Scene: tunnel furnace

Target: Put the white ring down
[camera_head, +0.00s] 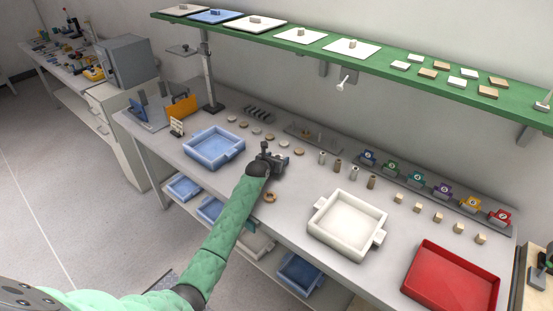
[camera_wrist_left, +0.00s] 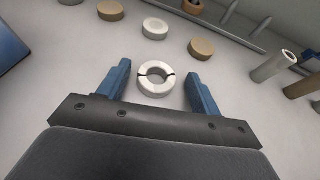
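The white ring (camera_wrist_left: 154,88), a thick ring with two dark slits, lies below and between the fingers of my left gripper (camera_wrist_left: 160,85) in the left wrist view. There is clear space between the ring and each blue finger, so the gripper is open. The ring looks flat on the table top, though its exact height is hard to tell. My right gripper is not in view.
Round discs (camera_wrist_left: 201,48) lie just beyond the ring. A peg board (camera_head: 313,137) and upright cylinders (camera_head: 338,164) stand behind and right. A blue tray (camera_head: 213,148) is left, a white tray (camera_head: 347,226) right. An orange-brown ring (camera_head: 270,197) lies nearer the front edge.

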